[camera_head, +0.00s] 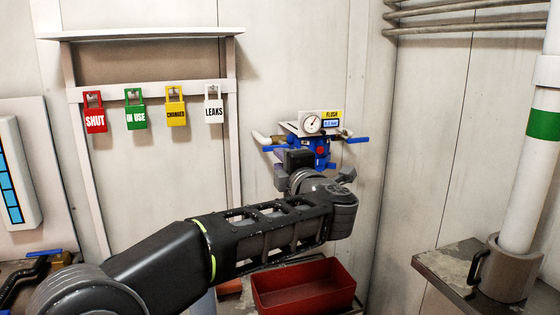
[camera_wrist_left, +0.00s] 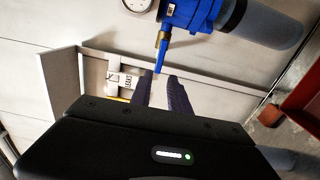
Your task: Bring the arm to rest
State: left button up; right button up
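My left arm (camera_head: 265,235) reaches in from the lower left of the head view, and its wrist bends back toward the wall. My left gripper (camera_head: 283,174) is in front of the blue filter unit (camera_head: 322,152), its fingers not clear there. In the left wrist view the two dark fingers of this gripper (camera_wrist_left: 162,90) stand apart, with a visible gap and nothing held between them. A blue lever (camera_wrist_left: 161,56) below a brass fitting (camera_wrist_left: 163,38) shows just beyond the fingertips; I cannot tell whether they touch. My right gripper is in neither view.
A rack holds red (camera_head: 95,112), green (camera_head: 135,109), yellow (camera_head: 175,107) and white (camera_head: 213,104) labelled tags. A gauge (camera_head: 312,123) sits on the filter unit. A red bin (camera_head: 305,288) lies below my forearm.

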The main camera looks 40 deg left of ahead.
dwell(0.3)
pick_arm(q)
jog(key=w+d+f+m+t+h, duration=0.5)
jog(key=w+d+f+m+h, duration=0.4)
jog(key=d+f+m, duration=0.45)
jog(key=s+d+f+m+g+h, duration=0.25)
jog(key=d+f, duration=0.25)
jog(key=f, duration=0.5)
jog(key=s+d+f+m+g+h, duration=0.15)
jog(key=d+f+m, duration=0.25)
jog(key=f, duration=0.7)
jog(key=s+d+f+m+g+h, duration=0.1)
jog(key=s+d+f+m+h, duration=0.3)
jog(key=f, duration=0.6)
jog(key=s+d+f+m+g+h, duration=0.1)
jog(key=s+d+f+g, duration=0.2)
jog(key=s+f, duration=0.6)
jog(key=s+d+f+m+g, duration=0.1)
jog(key=s+d+f+g, duration=0.3)
jog(key=s+f, duration=0.5)
jog(key=s+d+f+m+g+h, duration=0.1)
jog(key=s+d+f+m+g, duration=0.15)
jog(key=s+f, duration=0.65)
notch_tip(320, 180, up, 18)
jog(key=s+n+p, duration=0.1)
jog(key=s+p, duration=0.1)
jog(key=p, duration=1.2)
jog(key=shift+d+f, duration=0.2)
jog(key=shift+d, duration=0.1)
